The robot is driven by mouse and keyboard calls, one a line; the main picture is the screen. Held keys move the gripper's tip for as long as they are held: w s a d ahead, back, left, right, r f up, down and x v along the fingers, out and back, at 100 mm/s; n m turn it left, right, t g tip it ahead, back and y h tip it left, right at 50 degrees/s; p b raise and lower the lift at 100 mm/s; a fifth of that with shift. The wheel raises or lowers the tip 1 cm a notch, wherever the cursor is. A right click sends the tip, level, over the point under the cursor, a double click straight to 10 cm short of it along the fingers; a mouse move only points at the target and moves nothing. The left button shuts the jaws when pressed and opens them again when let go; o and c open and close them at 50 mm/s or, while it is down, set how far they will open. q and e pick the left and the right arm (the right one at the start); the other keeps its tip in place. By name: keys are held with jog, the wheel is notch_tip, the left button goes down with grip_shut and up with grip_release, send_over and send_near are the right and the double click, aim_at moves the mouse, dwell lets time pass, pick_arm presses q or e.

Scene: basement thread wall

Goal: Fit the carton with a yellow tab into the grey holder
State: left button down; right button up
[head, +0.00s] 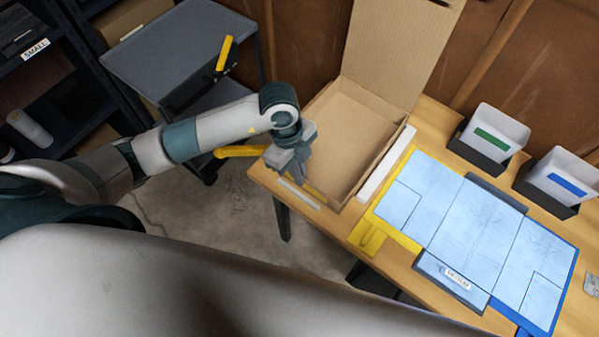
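My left gripper (291,174) points down at the near left corner of the wooden table, beside an open brown cardboard box (352,128). Its fingers are small and partly hidden by the gripper body, so I cannot tell whether they are open or shut. A thin yellow strip (312,192) shows just beside the fingers. I cannot make out a carton with a yellow tab. Two white cartons stand at the right, one with a green label (493,138) and one with a blue label (567,184), each in a dark grey holder (477,152). My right gripper is not in view.
A light-blue panelled board (440,215) with yellow and blue edges covers the table's middle. A white strip (300,194) lies at the table's left edge. A grey cart (176,48) with yellow handles stands left of the table. Dark shelves (70,75) stand far left.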

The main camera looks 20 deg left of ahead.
pick_arm(q)
jog(key=shift+f+b, duration=0.35)
jog(key=shift+f, duration=0.3)
jog(key=c, duration=1.9)
grip_release()
jog(key=shift+b+v, duration=1.6)
jog(key=shift+v, duration=7.15)
